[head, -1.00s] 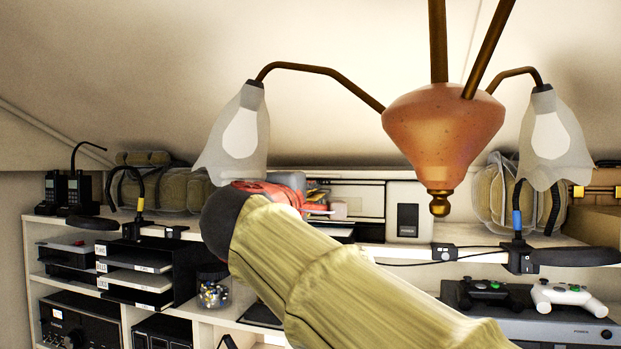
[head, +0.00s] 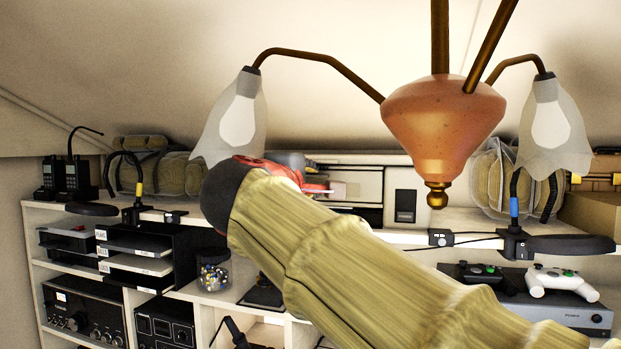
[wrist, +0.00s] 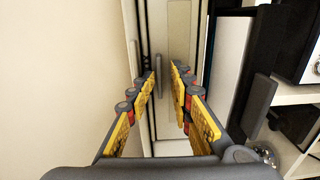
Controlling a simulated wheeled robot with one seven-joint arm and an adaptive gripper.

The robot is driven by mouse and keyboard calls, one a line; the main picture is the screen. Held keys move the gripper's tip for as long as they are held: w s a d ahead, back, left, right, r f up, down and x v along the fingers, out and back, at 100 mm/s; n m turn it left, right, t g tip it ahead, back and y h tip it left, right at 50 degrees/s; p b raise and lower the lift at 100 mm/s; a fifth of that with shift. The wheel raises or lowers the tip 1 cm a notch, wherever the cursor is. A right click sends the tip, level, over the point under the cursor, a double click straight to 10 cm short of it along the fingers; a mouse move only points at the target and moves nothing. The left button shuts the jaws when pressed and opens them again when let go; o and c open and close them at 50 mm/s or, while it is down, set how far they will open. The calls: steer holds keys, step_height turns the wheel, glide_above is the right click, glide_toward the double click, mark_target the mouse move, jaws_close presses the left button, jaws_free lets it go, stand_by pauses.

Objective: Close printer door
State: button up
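The printer (head: 405,177) is a cream box with a dark square panel, at the back of the top shelf in the head view. A dark opening (head: 368,215) shows low on its front. My arm and gripper hide its left part, and I cannot tell the door's angle. In the wrist view, a cream printer face (wrist: 178,35) with grey upright strips lies beyond the fingertips. My gripper (wrist: 166,76) is open, its two yellow-padded fingers apart with nothing between them. In the head view only a red part of my gripper (head: 285,172) shows; its fingers are mostly hidden.
A hanging lamp (head: 440,115) with glass shades is close in front of the shelf. Black paper trays (head: 180,260) and a jar (head: 213,277) are below left. Game controllers (head: 560,283) lie lower right.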

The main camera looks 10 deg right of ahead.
steer(key=v, duration=0.8)
stand_by(0.4)
